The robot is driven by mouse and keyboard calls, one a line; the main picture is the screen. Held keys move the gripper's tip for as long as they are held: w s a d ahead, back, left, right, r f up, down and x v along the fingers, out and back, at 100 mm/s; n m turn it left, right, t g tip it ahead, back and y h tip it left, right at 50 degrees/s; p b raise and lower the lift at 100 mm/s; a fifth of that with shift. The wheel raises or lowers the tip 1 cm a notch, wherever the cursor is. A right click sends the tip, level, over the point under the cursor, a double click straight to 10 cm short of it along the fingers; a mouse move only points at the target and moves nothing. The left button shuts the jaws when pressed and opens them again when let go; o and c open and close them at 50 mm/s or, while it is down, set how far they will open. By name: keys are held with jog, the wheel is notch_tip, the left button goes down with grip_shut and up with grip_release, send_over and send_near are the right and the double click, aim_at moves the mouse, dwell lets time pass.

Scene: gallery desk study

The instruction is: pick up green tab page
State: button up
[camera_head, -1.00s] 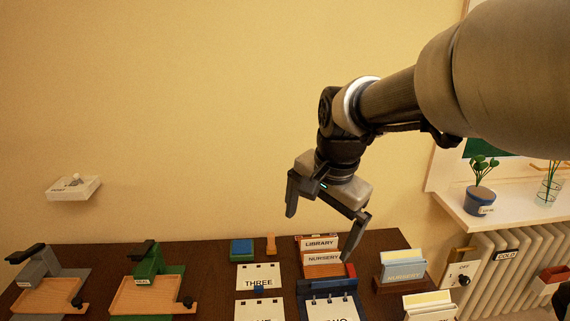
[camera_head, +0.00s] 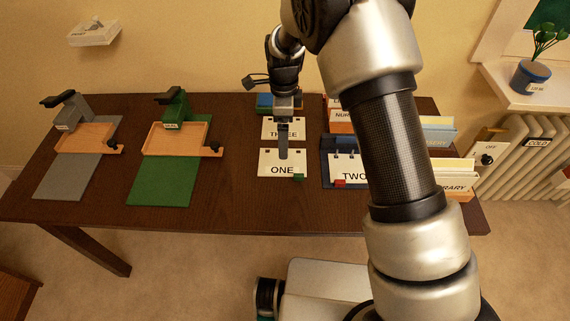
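The green-tabbed page is a white sheet marked ONE (camera_head: 270,168), with a small green tab (camera_head: 298,177) at its lower right edge. It lies flat on the dark desk. My gripper (camera_head: 283,155) points down over the page's upper middle, seen edge-on. One finger shows and hides part of the page. I cannot tell the gap between the fingers or whether the tip touches the page. The page THREE (camera_head: 270,126) lies behind, partly hidden by my gripper.
A green-based device (camera_head: 160,185) and a grey-based device (camera_head: 68,178) with wooden trays stand to the left. Card holders (camera_head: 455,175) stand at the right, partly hidden by my arm. The desk front (camera_head: 235,210) is clear.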

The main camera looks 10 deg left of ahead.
send_over(285, 162)
jog(key=f, duration=0.4)
jog(key=shift+w+a+f, duration=0.15)
jog(key=shift+w+f, duration=0.15)
jog(key=shift+f, duration=0.1)
jog(key=f, duration=0.4)
jog(key=shift+s+d+f, duration=0.2)
jog(key=shift+s+f, duration=0.05)
jog(key=shift+f, duration=0.4)
jog(key=c, duration=0.9)
